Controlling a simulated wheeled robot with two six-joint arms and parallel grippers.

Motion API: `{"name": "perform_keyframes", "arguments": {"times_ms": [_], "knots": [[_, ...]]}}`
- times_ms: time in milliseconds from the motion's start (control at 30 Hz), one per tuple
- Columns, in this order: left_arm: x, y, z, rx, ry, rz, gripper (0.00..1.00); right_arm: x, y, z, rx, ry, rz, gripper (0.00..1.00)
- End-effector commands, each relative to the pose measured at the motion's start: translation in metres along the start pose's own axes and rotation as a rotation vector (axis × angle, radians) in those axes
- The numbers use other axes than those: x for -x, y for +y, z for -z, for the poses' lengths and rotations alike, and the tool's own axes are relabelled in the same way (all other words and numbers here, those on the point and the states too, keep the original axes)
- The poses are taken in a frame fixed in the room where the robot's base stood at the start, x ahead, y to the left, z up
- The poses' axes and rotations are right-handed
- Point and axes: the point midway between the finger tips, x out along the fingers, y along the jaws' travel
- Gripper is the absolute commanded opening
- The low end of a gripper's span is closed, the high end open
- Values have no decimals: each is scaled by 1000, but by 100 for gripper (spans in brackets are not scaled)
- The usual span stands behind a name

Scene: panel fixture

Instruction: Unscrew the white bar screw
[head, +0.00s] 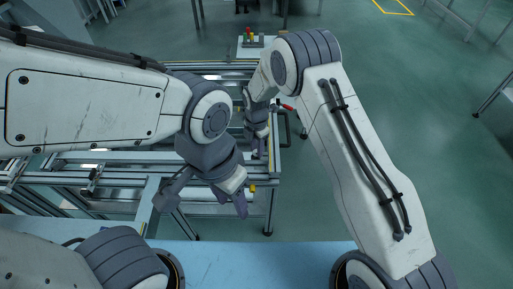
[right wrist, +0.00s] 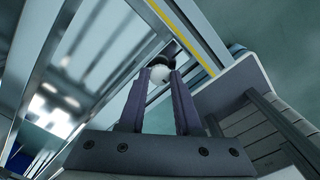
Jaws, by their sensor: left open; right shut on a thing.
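The white bar screw (right wrist: 160,74) shows in the right wrist view as a small white rounded end with a dark part just behind it. My right gripper (right wrist: 159,88) is shut on it, with one finger on each side. In the head view my right gripper (head: 259,150) is at the right end of the metal frame, and the screw cannot be made out there. My left gripper (head: 204,202) is open and empty in the head view, over the near part of the frame, lower and left of the right gripper.
The metal frame fixture (head: 115,156) has several rails and spans the left and middle. A small stand with red, yellow and green parts (head: 250,39) is behind it. A pale blue surface (head: 250,262) is at the near edge. Green floor (head: 440,130) is open at right.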

Motion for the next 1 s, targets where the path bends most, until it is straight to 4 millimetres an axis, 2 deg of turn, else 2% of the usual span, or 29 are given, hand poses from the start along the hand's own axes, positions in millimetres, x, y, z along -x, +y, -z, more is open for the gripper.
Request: {"name": "perform_keyframes", "arguments": {"times_ms": [400,967,1000], "knots": [[0,0,0,0,0,0,50,1,2,2,203,1,-5,0],[0,0,0,0,0,0,50,1,2,2,235,1,-4,0],[0,0,0,0,0,0,50,1,2,2,235,1,-4,36]]}}
